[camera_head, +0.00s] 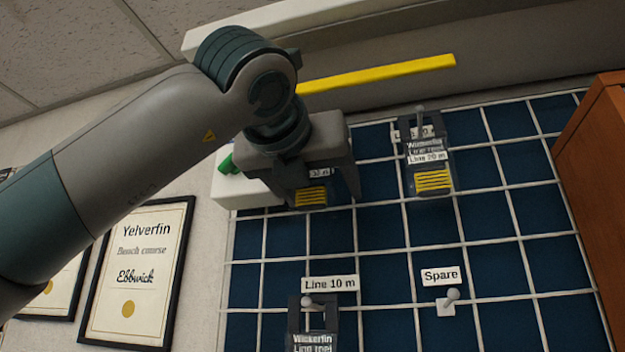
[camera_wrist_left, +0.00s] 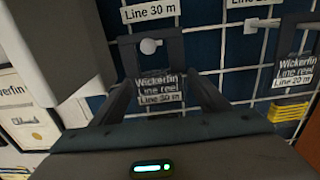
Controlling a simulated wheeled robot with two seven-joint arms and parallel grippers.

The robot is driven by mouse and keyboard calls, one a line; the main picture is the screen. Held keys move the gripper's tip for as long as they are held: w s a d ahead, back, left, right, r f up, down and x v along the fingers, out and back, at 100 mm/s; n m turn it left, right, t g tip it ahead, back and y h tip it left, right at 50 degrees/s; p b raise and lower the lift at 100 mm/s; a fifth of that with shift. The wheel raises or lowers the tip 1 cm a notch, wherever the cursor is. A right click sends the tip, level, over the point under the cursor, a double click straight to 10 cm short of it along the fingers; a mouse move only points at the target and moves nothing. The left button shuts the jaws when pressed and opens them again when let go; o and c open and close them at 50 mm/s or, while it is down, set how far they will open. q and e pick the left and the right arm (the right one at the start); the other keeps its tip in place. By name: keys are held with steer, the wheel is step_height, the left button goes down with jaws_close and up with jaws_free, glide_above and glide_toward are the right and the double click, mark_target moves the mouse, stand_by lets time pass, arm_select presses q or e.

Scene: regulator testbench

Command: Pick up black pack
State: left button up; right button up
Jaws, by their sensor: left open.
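Dark line-reel packs hang on a blue board with a white wire grid (camera_head: 375,225). The pack marked Line 30 m shows in the left wrist view (camera_wrist_left: 160,88), hanging by its loop from a pale round peg (camera_wrist_left: 149,46). In the head view its lower part with yellow line (camera_head: 311,196) shows under my left gripper (camera_head: 325,190). My left gripper is open, with its fingers on either side of this pack; in the wrist view they (camera_wrist_left: 165,95) frame its label. I cannot tell whether they touch it. My right gripper is out of view.
A Line 20 m pack (camera_head: 430,165) hangs to the right, and a Line 10 m pack (camera_head: 312,338) hangs below. The Spare peg (camera_head: 450,301) is empty. A white box (camera_head: 243,192) sits left of my gripper; an orange-brown cabinet (camera_head: 598,165) stands at the right.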

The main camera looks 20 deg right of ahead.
arm_select(q)
steer(key=c, duration=1.2)
steer(key=shift+r, duration=0.15)
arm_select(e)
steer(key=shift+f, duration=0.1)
